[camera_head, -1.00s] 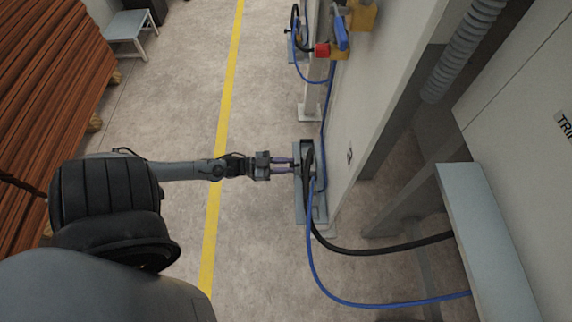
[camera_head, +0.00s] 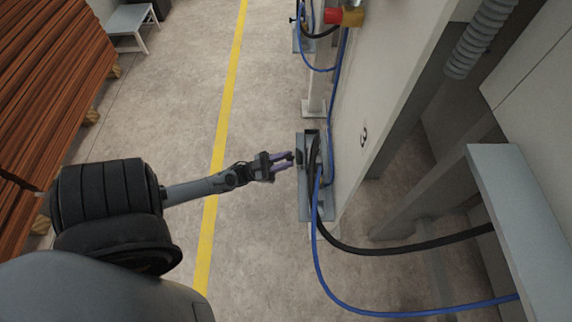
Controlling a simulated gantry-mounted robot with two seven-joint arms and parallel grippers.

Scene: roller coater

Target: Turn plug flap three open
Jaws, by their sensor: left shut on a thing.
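A grey plug box (camera_head: 318,206) is fixed low on the narrow wall end, with a black cable and a blue cable running down across it. A small dark plug flap (camera_head: 299,158) shows at its upper left edge. My left gripper (camera_head: 290,160) reaches in from the left, and its purple fingers are shut on the flap at that edge. The fingertips and flap are small here, so the flap's exact angle cannot be told. My right gripper is not in view.
The black cable (camera_head: 400,248) and blue cable (camera_head: 345,300) loop off to the right. A grey bench (camera_head: 510,215) stands at right. Stacked brown boards (camera_head: 45,80) lie at left. A second post with a red-and-yellow fitting (camera_head: 345,16) stands behind. Floor around the yellow line is clear.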

